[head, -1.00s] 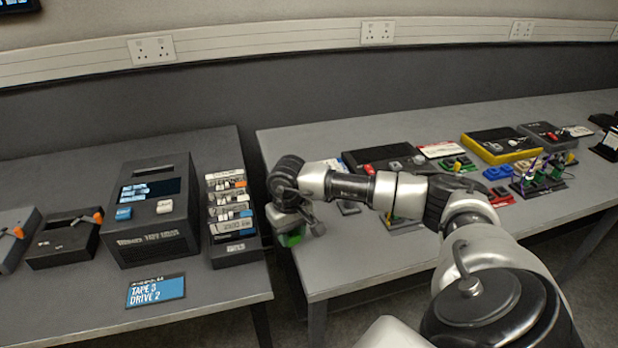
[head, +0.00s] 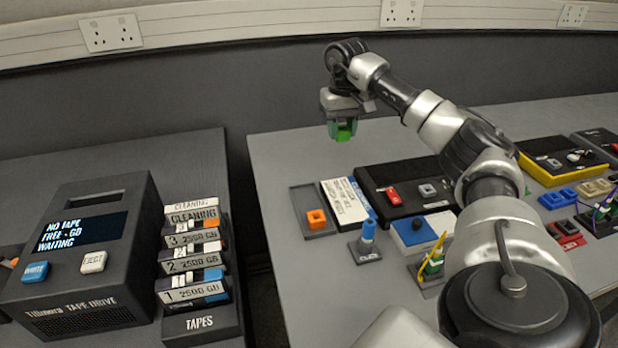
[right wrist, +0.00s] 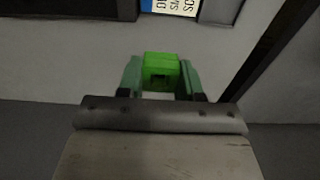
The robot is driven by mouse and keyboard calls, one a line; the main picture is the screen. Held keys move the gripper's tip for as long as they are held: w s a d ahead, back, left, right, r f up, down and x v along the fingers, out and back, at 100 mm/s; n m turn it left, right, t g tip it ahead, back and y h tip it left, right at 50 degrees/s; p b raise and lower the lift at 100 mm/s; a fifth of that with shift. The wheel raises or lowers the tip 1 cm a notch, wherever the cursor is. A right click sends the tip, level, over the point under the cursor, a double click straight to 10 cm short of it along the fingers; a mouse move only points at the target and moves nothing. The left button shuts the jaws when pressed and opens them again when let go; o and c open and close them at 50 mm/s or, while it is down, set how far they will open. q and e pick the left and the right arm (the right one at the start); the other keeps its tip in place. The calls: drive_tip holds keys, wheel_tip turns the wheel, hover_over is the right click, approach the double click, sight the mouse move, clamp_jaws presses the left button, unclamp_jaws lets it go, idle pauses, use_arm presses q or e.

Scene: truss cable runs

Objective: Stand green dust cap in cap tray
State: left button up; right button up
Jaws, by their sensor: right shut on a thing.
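My right gripper (head: 342,127) is shut on the green dust cap (head: 343,134) and holds it in the air above the back left of the right-hand table. The right wrist view shows the bright green cap (right wrist: 161,71) between the two fingers (right wrist: 160,82). The cap tray (head: 303,194) is a shallow dark tray on that table. An orange cap (head: 316,219) stands at its front end, and its back part looks empty. The gripper is above and behind the tray in the head view, apart from it. My left gripper is not in view.
A white label card (head: 345,202) and a dark case (head: 405,188) lie right of the tray. A blue-topped holder (head: 367,238) stands in front. A gap separates this table from the left one with the tape drive (head: 85,265) and tapes rack (head: 200,325). The table's back left is clear.

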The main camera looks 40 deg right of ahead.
hover_over(305, 195)
wheel_tip(305, 195, down, 6)
drive_tip(key=shift+f, duration=0.3)
wheel_tip(305, 195, down, 3)
drive_tip(key=shift+f, duration=0.2)
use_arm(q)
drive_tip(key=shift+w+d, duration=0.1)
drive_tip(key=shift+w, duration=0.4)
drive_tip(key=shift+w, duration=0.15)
use_arm(e)
drive_tip(key=shift+f, duration=0.15)
use_arm(q)
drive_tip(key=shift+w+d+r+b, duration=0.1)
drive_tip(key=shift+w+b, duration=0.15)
drive_tip(key=shift+b, duration=0.05)
use_arm(e)
drive_tip(key=shift+f, duration=0.25)
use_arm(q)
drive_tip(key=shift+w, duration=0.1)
use_arm(e)
drive_tip(key=shift+f, duration=0.2)
